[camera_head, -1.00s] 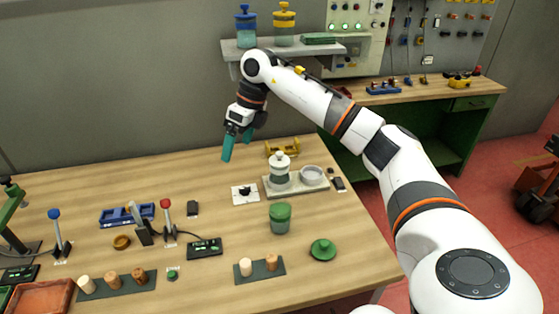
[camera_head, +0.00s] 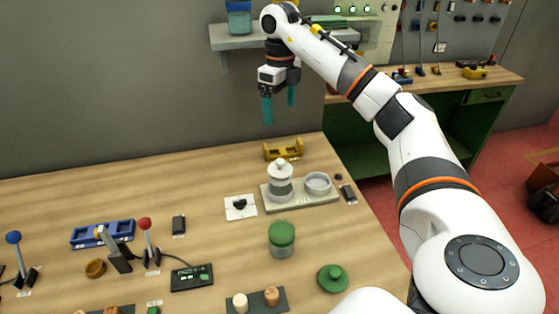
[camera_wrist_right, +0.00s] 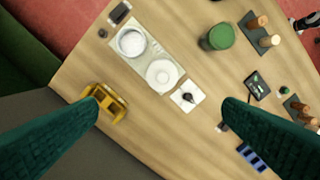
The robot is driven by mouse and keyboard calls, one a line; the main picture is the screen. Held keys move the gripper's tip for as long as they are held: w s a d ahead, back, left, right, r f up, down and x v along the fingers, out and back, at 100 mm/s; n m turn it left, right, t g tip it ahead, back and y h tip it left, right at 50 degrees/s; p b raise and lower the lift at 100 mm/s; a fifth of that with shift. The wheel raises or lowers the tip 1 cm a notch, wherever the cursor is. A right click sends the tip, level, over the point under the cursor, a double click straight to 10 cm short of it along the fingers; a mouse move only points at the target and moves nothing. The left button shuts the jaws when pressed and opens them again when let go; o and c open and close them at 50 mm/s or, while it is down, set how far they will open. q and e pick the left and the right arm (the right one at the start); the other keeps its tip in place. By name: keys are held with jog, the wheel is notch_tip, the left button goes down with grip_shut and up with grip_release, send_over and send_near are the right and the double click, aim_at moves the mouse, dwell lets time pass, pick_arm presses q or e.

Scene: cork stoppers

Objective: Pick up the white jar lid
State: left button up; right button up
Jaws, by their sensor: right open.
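The white jar lid (camera_head: 278,168) with a knob sits on top of a glass jar (camera_head: 280,188), which stands on a pale tray (camera_head: 323,197). In the right wrist view the white lid (camera_wrist_right: 162,76) shows from above, beside a round empty ring-shaped holder (camera_wrist_right: 131,42) on the same tray. My right gripper (camera_head: 280,106) is open and empty, fingers pointing down, well above the table and behind the jar. Its two green fingers (camera_wrist_right: 165,110) frame the tray side of the table in the wrist view. My left gripper is not in view.
A yellow holder (camera_head: 283,149) is behind the tray. A white card with a black knob (camera_head: 240,206) lies left of the tray. A wall shelf (camera_head: 236,41) is behind my right arm.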

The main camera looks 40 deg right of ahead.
jog(key=b, duration=0.5)
send_over(280, 161)
notch_tip(280, 161, down, 6)
jog(key=f, duration=0.6)
jog(key=shift+w+d+f, duration=0.25)
jog(key=f, duration=0.1)
jog(key=f+p, duration=0.1)
jog(key=f, duration=0.2)
jog(key=shift+s+a+f, duration=0.2)
jog(key=shift+s+f, duration=0.1)
jog(key=shift+f, duration=0.35)
jog(key=c, duration=1.1)
